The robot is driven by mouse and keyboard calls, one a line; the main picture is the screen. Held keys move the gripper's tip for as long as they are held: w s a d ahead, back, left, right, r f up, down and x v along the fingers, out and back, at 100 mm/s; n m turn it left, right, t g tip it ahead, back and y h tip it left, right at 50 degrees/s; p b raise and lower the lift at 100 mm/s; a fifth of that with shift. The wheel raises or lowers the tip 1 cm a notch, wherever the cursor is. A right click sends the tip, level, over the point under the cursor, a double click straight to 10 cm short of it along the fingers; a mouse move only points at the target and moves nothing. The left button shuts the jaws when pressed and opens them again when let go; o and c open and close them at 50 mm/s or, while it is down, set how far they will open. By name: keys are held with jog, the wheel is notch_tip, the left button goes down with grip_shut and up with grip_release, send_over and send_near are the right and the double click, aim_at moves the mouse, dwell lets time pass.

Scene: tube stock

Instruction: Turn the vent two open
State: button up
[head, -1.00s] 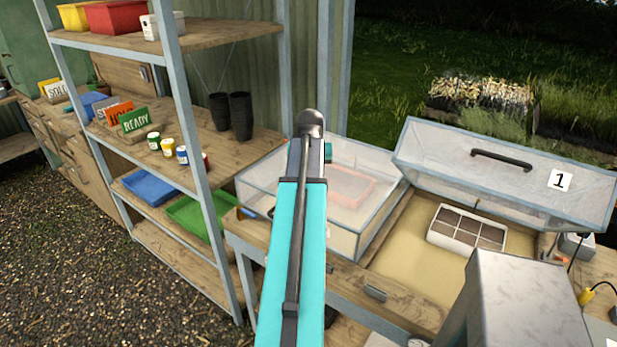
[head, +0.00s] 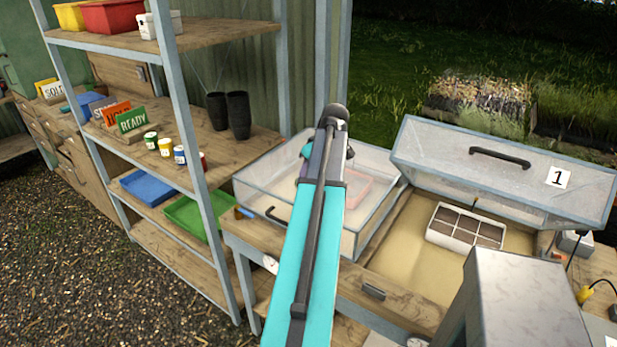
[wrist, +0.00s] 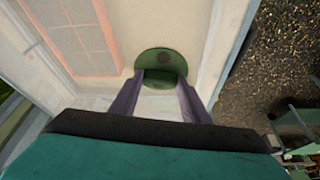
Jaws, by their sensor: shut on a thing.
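The vent (wrist: 160,60) is a round green disc with a darker round spot, set in the pale surface of the left box. It shows in the wrist view at top centre; no number is readable on it. My gripper (wrist: 160,80) reaches it with two dark fingers, one at each side, shut on its lower part. In the head view my arm hides the vent and most of the gripper. The left clear-lidded box (head: 262,183) is closed, with a reddish tray (head: 352,188) inside.
The box marked 1 has its lid (head: 520,170) raised, with a white divided tray (head: 452,232) inside. A shelf rack (head: 200,130) with pots and bins stands left. A grey box (head: 535,290) stands front right.

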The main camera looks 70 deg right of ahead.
jog(key=shift+w+d+r+n+y, duration=0.1)
jog(key=shift+w+n+y, duration=0.05)
jog(key=shift+n, duration=0.4)
jog(key=shift+w+d+n+y, duration=0.1)
jog(key=shift+w+n+y, duration=0.05)
jog(key=shift+n, duration=0.4)
jog(key=o, duration=1)
jog(key=shift+o, duration=0.2)
jog(key=shift+a, duration=0.1)
jog(key=shift+s, duration=0.1)
jog(key=shift+s+r+b, duration=0.35)
jog(key=shift+r, duration=0.1)
jog(key=b+v, duration=0.2)
jog(key=v, duration=1)
jog(key=shift+s+r+b, duration=0.2)
jog(key=shift+r+b, duration=0.1)
